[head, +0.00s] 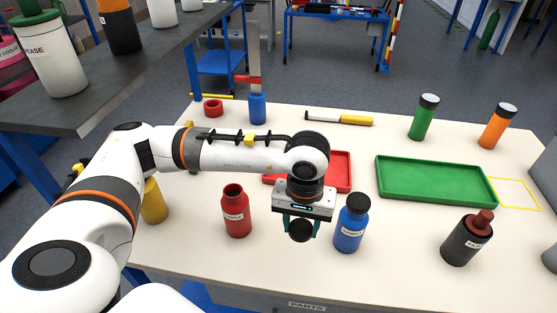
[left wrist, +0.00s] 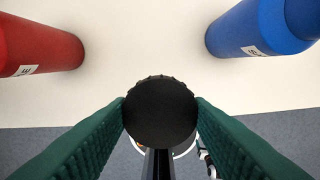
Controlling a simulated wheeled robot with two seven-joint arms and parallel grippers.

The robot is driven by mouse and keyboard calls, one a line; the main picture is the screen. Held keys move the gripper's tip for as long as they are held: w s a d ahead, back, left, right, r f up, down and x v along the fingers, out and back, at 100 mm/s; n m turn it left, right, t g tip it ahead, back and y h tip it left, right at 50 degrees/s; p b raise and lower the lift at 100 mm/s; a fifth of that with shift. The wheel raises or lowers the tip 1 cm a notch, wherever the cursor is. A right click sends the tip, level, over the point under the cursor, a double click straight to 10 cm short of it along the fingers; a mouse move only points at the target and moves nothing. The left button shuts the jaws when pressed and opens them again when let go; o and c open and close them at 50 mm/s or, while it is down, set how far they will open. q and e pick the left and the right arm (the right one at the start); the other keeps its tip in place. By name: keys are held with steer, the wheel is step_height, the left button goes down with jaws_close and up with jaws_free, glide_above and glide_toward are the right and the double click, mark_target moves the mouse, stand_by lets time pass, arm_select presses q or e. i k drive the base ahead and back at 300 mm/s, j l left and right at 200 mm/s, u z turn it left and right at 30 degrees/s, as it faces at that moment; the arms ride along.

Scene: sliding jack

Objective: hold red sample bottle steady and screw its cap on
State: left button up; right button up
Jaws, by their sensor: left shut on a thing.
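The red sample bottle (head: 237,215) stands upright on the table with an open, uncapped mouth. It also shows at the upper left of the left wrist view (left wrist: 35,48). My left gripper (head: 301,228) is shut on a round black cap (left wrist: 160,112) and holds it between the red bottle and a blue bottle. The cap also shows below the gripper in the head view (head: 300,231). It is apart from the red bottle, to its right. My right gripper is out of view.
The blue bottle (head: 351,225) stands capped, close to the right of my left gripper. A dark bottle with a red cap (head: 466,240) stands farther right. A red tray (head: 340,172) and a green tray (head: 440,182) lie behind. A yellow cylinder (head: 153,202) stands left.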

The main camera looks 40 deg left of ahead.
mark_target(234, 203)
steer(key=u, duration=1.45)
steer(key=k+l, duration=0.1)
steer(key=k, duration=0.25)
steer(key=k+l, duration=0.1)
steer(key=k, duration=0.25)
